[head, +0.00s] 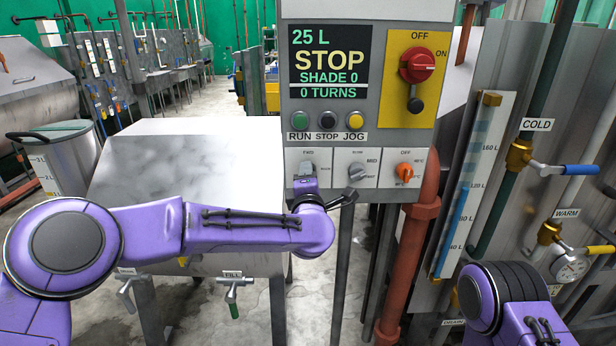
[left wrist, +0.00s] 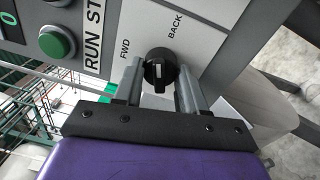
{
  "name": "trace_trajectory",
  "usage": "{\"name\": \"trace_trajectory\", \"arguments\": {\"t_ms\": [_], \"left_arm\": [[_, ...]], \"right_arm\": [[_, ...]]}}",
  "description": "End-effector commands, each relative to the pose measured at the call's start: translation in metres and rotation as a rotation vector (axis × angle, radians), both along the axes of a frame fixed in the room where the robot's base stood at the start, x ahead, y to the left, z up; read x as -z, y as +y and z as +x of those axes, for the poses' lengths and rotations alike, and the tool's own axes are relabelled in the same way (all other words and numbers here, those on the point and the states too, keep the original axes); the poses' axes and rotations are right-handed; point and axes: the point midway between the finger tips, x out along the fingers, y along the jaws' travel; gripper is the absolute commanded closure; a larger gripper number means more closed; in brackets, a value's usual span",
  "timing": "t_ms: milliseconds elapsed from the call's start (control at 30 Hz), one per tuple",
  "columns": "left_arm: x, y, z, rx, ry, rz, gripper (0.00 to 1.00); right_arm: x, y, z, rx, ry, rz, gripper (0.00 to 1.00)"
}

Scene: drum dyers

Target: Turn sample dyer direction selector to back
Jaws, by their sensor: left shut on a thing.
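The direction selector (left wrist: 160,68) is a black round knob on a white plate, with FWD printed at its left and BACK at its upper right in the left wrist view. It carries a pale mark; which label it points to I cannot tell. My left gripper (left wrist: 160,85) has one finger on each side of the knob and is shut on it. In the head view my left gripper (head: 307,187) is at the leftmost plate under the control panel (head: 372,150), covering most of the selector. My right arm shows at the lower right; its gripper is not in view.
A grey speed knob (head: 357,171) and an orange temperature knob (head: 404,172) sit just right of the selector. Above are the RUN, STOP and JOG buttons, a display (head: 329,61) reading STOP and a red main switch (head: 417,65). A rust-red pipe (head: 424,205) runs below right.

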Motion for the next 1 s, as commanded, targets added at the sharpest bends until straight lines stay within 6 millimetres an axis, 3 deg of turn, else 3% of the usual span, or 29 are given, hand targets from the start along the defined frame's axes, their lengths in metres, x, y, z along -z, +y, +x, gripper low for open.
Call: {"name": "trace_trajectory", "arguments": {"t_ms": [500, 1000], "left_arm": [[-0.001, -0.001, -0.001, 0.004, 0.001, 0.337, 0.9], [0.001, -0.001, -0.001, 0.004, 0.002, 0.405, 0.9]], "right_arm": [[-0.011, 0.0, 0.0, 0.0, 0.0, 0.0, 0.57], [-0.013, 0.0, 0.0, 0.0, 0.0, 0.0, 0.57]]}}
